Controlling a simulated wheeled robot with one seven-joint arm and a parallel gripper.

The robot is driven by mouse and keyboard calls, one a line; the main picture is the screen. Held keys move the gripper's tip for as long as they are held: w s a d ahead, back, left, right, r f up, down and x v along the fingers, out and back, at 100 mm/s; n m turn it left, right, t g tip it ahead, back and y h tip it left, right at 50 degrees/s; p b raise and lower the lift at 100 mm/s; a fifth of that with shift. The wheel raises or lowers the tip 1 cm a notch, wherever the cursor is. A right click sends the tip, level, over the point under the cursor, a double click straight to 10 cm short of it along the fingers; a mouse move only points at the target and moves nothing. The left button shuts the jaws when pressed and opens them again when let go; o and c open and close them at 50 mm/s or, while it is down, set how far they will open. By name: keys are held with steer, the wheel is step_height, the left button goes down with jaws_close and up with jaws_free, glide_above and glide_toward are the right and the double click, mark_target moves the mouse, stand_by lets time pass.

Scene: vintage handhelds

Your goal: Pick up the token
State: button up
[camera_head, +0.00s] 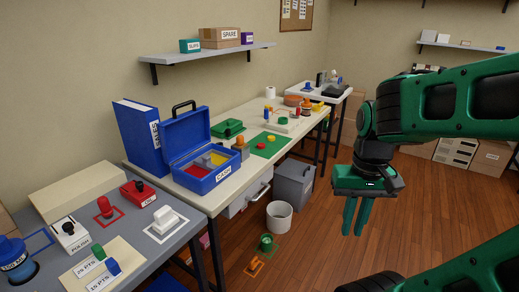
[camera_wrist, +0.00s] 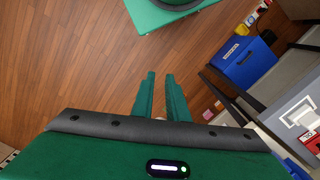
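No single thing in view is clearly marked as the token. Candidates on the tables are small: a green block (camera_head: 97,250) and a blue block (camera_head: 112,266) on a cream card marked 25 PTS and 15 PTS, and small round pieces on a green mat (camera_head: 268,150). My gripper (camera_head: 358,222) hangs over the wooden floor, fingers pointing down, right of the tables and apart from them. In the wrist view my gripper (camera_wrist: 160,78) shows two green fingers with a narrow gap and nothing between them.
A blue CASH box (camera_head: 217,179) stands open on the middle table. The grey near table (camera_head: 175,255) holds a POLISH box (camera_head: 70,234) and a red OIL box (camera_head: 138,194). A white bin (camera_head: 279,217) stands on the floor. A blue bin (camera_wrist: 247,64) shows by the tables. The floor around my gripper is clear.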

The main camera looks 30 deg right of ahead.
steer(key=o, duration=0.9)
steer(key=shift+w+d+r, duration=0.3)
steer(key=shift+w+r, duration=0.05)
steer(key=shift+r, duration=0.15)
steer(key=shift+w+d+r, duration=0.25)
steer(key=shift+w+r, duration=0.05)
steer(key=shift+r, duration=0.2)
steer(key=w+d+r, duration=0.3)
steer(key=w+d, duration=0.1)
steer(key=w, duration=0.7)
steer(key=m+t+h, duration=0.3)
glide_above(261, 145)
steer(key=s+a, duration=0.2)
steer(key=s, duration=0.1)
steer(key=f, duration=1.3)
steer(key=shift+w+d+f, duration=0.1)
steer(key=shift+w, duration=0.15)
steer(key=shift+w+x, duration=0.25)
steer(key=shift+x, duration=1.2)
steer(key=shift+w+x, duration=0.25)
steer(key=shift+x, duration=1.15)
